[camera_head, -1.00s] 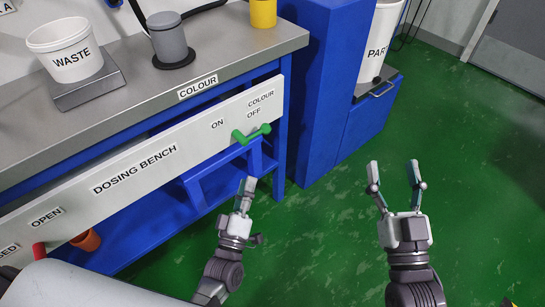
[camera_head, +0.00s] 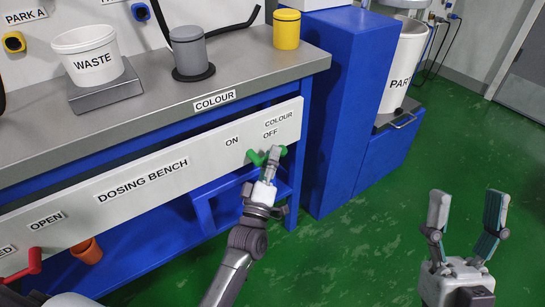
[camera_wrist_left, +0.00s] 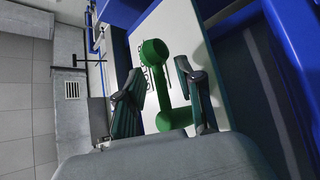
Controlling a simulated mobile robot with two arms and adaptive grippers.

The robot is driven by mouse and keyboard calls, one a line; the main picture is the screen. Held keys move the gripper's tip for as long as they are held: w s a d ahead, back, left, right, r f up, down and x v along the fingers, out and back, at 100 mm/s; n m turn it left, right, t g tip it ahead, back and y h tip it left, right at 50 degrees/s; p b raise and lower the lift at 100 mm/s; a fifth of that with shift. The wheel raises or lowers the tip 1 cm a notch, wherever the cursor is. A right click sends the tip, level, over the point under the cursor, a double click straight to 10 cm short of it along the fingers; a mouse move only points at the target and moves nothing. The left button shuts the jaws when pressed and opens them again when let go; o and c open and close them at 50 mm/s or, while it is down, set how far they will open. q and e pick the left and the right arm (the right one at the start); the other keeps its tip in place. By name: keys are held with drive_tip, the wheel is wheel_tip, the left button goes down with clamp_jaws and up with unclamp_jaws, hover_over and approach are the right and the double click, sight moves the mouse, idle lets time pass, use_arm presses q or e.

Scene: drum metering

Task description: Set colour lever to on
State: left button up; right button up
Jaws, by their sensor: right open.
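The green colour lever (camera_head: 255,158) is on the white front panel of the dosing bench, below the ON and OFF labels. My left gripper (camera_head: 272,155) is at the lever and hides its right part. In the left wrist view the lever (camera_wrist_left: 164,85) lies between my two spread fingers, with a gap visible on either side. Whether a finger touches it I cannot tell. The left gripper is open. My right gripper (camera_head: 467,215) is open and empty over the green floor at the right.
A white WASTE tub (camera_head: 90,55), a grey container (camera_head: 190,50) and a yellow one (camera_head: 287,30) stand on the bench. A red lever (camera_head: 33,262) is at the panel's left end. A blue cabinet (camera_head: 345,110) stands right of the bench. The floor at right is clear.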

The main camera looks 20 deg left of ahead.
use_arm(q)
drive_tip(key=shift+w+r, duration=0.2)
drive_tip(key=shift+w, duration=0.3)
clamp_jaws()
drive_tip(key=shift+s, duration=0.1)
